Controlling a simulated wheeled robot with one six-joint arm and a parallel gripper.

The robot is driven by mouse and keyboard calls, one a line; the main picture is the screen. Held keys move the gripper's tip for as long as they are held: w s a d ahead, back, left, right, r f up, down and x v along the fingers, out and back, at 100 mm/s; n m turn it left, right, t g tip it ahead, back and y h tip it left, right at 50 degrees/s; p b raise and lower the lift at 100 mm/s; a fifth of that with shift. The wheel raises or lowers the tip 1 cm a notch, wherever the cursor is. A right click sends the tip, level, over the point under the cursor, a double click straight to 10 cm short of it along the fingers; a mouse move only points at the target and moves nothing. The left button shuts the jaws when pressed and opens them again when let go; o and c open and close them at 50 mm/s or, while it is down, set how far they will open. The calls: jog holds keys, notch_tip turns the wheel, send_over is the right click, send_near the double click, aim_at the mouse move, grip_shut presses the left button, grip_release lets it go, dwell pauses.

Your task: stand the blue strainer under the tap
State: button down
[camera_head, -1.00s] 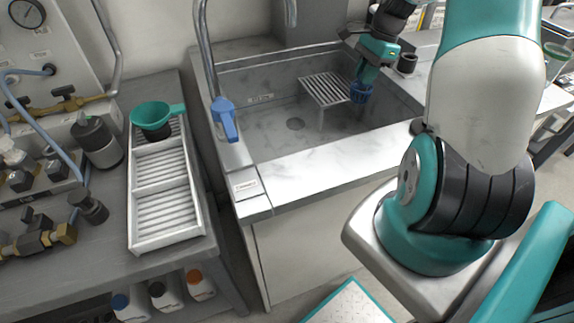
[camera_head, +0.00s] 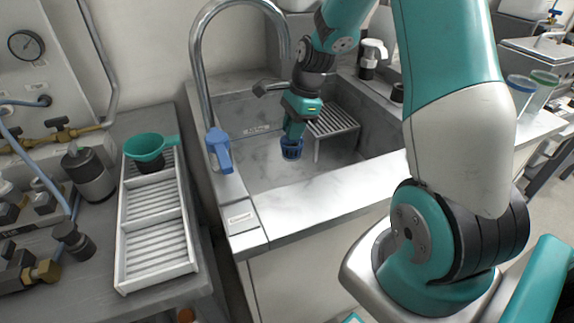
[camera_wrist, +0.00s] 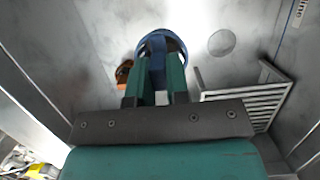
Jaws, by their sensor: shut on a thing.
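My gripper (camera_head: 292,138) is shut on the blue strainer (camera_head: 292,150) and holds it inside the sink basin, left of the slatted rack. In the wrist view the strainer's round blue rim (camera_wrist: 160,42) shows beyond the fingers (camera_wrist: 155,75). The tap (camera_head: 197,60) is a tall curved metal pipe with a blue lever (camera_head: 218,152). The drain (camera_wrist: 221,43) lies to the right of the strainer in the wrist view. I cannot tell if the strainer touches the basin floor.
The slatted rack (camera_head: 332,122) stands in the basin, close to my gripper; it also shows in the wrist view (camera_wrist: 250,102). A small orange object (camera_wrist: 123,74) is beside the strainer. A teal strainer (camera_head: 148,146) sits on a white tray (camera_head: 122,240) on the left bench.

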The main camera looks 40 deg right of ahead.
jog(key=x, duration=0.3)
jog(key=d+b+x, duration=0.1)
jog(key=x, duration=0.7)
jog(key=shift+s+d+f, duration=0.2)
jog(key=shift+f, duration=0.25)
jog(key=shift+f, duration=0.15)
jog(key=c, duration=1.1)
grip_release()
jog(key=p+v, duration=0.1)
jog(key=v, duration=1.1)
jog(key=shift+d, duration=0.1)
